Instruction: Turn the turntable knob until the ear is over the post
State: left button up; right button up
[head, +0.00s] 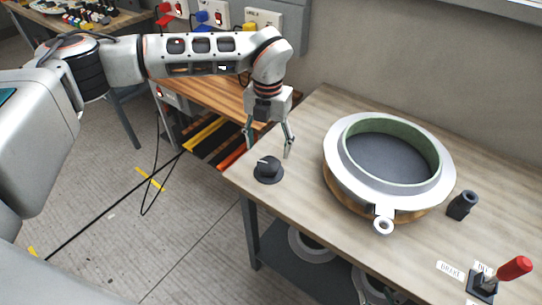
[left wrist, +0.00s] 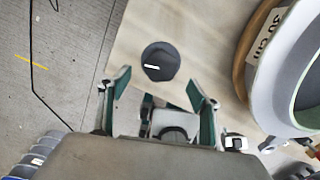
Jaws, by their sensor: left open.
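The black turntable knob (head: 268,170) sits near the left edge of the workbench; it also shows in the left wrist view (left wrist: 160,61), with a white pointer line on its top. The turntable carries a round mould (head: 340,178) with a pale flange and green inner wall. Its ear (head: 383,225), a small ringed tab, sticks out at the front. The dark post (head: 462,205) stands to the right of the mould, apart from the ear. My left gripper (head: 268,151) is open and empty, pointing down close above the knob, its fingers apart (left wrist: 158,82). My right gripper is out of view.
A red-handled lever (head: 514,268) stands at the bench's front right, by labels including "BRAKE" (head: 450,269). Pale rings (head: 312,246) lie on the lower shelf. Another wooden bench (head: 205,93) stands behind my left arm. The bench top between knob and mould is clear.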

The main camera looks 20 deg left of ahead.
aim_at(269, 163)
pick_arm(q)
jog(key=shift+f, duration=3.15)
jog(key=c, duration=1.1)
